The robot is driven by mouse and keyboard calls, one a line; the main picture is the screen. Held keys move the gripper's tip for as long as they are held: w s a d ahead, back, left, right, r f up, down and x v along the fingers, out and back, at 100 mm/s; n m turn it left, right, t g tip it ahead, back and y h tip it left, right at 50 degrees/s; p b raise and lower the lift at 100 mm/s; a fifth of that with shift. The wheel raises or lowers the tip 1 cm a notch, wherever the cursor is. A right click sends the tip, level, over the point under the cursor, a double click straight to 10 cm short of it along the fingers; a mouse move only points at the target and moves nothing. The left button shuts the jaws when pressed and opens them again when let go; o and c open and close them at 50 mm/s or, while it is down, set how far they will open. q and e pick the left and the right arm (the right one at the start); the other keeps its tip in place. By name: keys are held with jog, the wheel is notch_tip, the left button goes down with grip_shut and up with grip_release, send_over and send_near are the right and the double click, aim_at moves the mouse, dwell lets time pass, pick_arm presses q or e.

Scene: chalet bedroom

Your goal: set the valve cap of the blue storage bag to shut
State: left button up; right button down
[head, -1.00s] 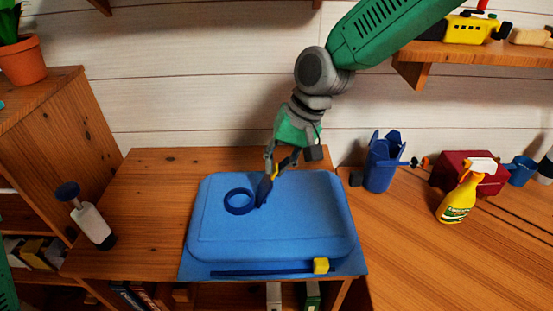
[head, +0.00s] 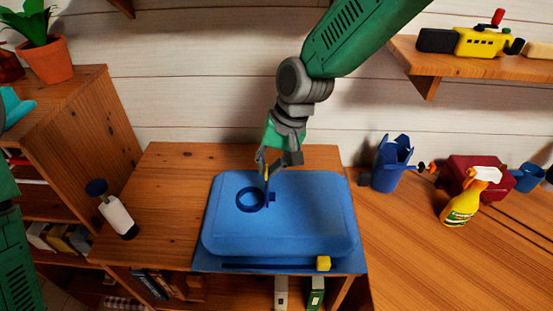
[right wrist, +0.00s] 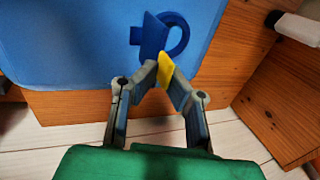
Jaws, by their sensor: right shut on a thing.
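The blue storage bag (head: 300,225) lies puffed up on a wooden cabinet top. Its dark blue valve ring (head: 250,200) is on top, with the opening uncovered. The valve cap (head: 267,189) is a thin dark blue flap standing up at the ring's right side; it also shows beside the ring in the right wrist view (right wrist: 153,36). My right gripper (head: 263,171) is over the cap's upper edge. My left gripper is out of view.
A yellow slider (head: 323,263) sits on the bag's front strip. A white pump with a dark blue top (head: 117,216) stands to the left. A blue bin (head: 390,165) and a yellow spray bottle (head: 466,200) stand on the right desk.

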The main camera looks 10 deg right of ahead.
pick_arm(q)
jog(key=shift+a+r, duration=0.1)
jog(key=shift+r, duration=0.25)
pick_arm(e)
jog(key=shift+w+a+f, duration=0.1)
jog(key=shift+w+a, duration=0.05)
jog(key=shift+a, duration=0.6)
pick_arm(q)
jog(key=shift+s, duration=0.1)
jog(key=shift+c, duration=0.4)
